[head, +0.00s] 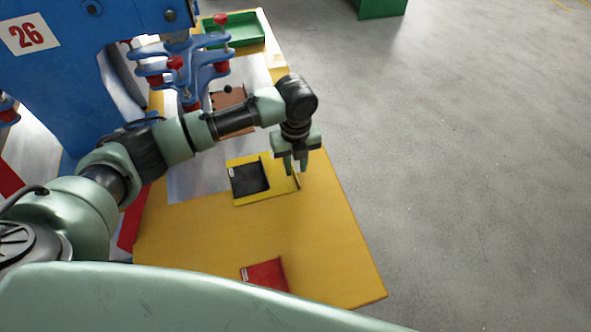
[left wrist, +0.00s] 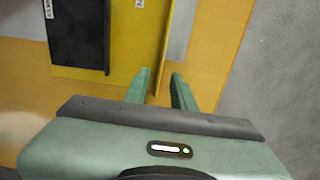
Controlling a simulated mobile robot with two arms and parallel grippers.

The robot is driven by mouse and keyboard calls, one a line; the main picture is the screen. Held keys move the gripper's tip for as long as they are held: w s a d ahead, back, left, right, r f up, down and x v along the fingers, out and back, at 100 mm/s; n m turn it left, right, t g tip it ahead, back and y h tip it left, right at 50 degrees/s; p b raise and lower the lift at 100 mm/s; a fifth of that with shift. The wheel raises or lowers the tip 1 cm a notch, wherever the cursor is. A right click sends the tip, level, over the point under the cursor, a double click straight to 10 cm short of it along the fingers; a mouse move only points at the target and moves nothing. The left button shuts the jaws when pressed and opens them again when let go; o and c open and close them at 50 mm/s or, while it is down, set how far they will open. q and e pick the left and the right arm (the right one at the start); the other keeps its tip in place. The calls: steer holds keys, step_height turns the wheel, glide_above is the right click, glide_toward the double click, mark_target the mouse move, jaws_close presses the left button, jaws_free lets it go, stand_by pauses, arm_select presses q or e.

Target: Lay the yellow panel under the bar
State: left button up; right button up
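The yellow panel (head: 283,185) lies flat on the yellow table, with a black pad on its left part and a thin raised edge on its right. My left gripper (head: 294,168) points down at that right edge. In the left wrist view, its two fingers (left wrist: 162,80) are apart, with the panel's raised edge (left wrist: 166,40) running between them and a gap visible. A blue bar-like frame (head: 205,72) with red knobs and feet hangs over the table's far part, beyond the panel. My right gripper is not in view.
A red panel (head: 265,274) lies near the table's front. A brown piece (head: 228,97) lies on the grey plate (head: 190,180) below the frame. A green tray (head: 246,28) stands at the far end. The table (head: 200,235) is clear between the yellow and red panels.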

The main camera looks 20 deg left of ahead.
arm_select(q)
step_height(320, 180, up, 9)
steer(key=shift+r, duration=0.2)
stand_by(0.6)
